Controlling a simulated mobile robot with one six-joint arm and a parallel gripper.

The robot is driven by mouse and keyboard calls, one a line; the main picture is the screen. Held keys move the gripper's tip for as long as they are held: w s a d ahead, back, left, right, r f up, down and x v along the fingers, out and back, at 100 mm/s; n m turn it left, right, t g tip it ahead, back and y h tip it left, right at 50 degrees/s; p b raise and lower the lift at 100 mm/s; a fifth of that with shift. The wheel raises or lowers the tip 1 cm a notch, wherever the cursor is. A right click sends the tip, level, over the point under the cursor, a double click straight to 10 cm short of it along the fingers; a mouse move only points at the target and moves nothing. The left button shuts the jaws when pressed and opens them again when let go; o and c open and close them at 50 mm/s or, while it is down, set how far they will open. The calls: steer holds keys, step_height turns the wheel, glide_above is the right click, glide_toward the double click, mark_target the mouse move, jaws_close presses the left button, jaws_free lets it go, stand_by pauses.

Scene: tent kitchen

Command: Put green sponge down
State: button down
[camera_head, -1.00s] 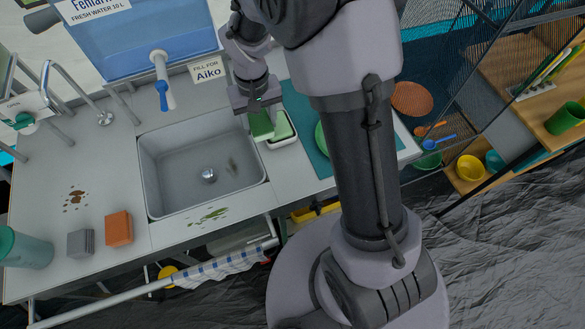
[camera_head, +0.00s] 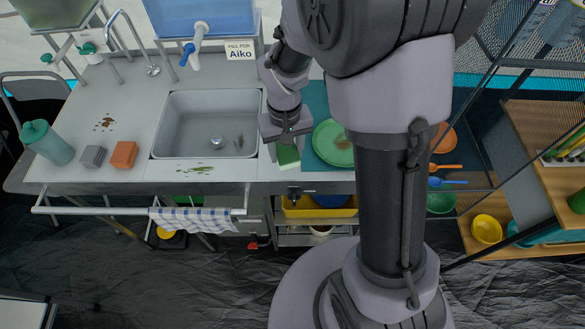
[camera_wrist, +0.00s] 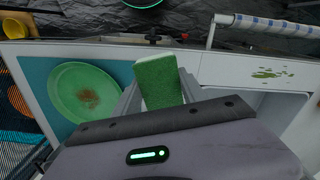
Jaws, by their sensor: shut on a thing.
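The green sponge (camera_head: 288,157) is held in my gripper (camera_head: 287,141), at the counter strip between the sink and the blue-green mat. In the wrist view the sponge (camera_wrist: 158,82) stands out between the two grey fingers of my gripper (camera_wrist: 160,93), its green face showing and a pale layer along its top edge. My gripper is shut on it. I cannot tell whether the sponge touches the counter (camera_head: 250,172). The white dish seen earlier is mostly or wholly hidden behind my gripper.
The sink (camera_head: 207,125) lies left of my gripper, with a green smear (camera_head: 195,169) in front of it. A green plate (camera_head: 333,143) with a brown stain is on the mat (camera_head: 316,100) to the right. Orange (camera_head: 124,154) and grey (camera_head: 93,156) sponges and a teal bottle (camera_head: 47,143) stand at left.

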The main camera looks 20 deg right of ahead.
mark_target(283, 150)
steer(key=s+a+m, duration=0.3)
steer(key=s+a, duration=0.3)
steer(key=s, duration=0.4)
steer(key=w+d, duration=0.2)
steer(key=w, duration=0.2)
steer(key=w+d+f+b, duration=0.1)
steer(key=w+d, duration=0.1)
steer(key=w, duration=0.3)
steer(key=w+d+f, duration=0.1)
steer(key=w+d, duration=0.1)
steer(key=w, duration=0.3)
steer(key=shift+d+f+b, duration=0.1)
steer(key=shift+f+b, duration=0.05)
steer(key=shift+b, duration=0.15)
steer(key=shift+w+d+f, duration=0.1)
steer(key=shift+w+f, duration=0.1)
steer(key=shift+f+b, duration=1.15)
steer(key=shift+f, duration=0.5)
steer(key=c, duration=0.6)
jaws_free()
steer(key=shift+c, duration=0.2)
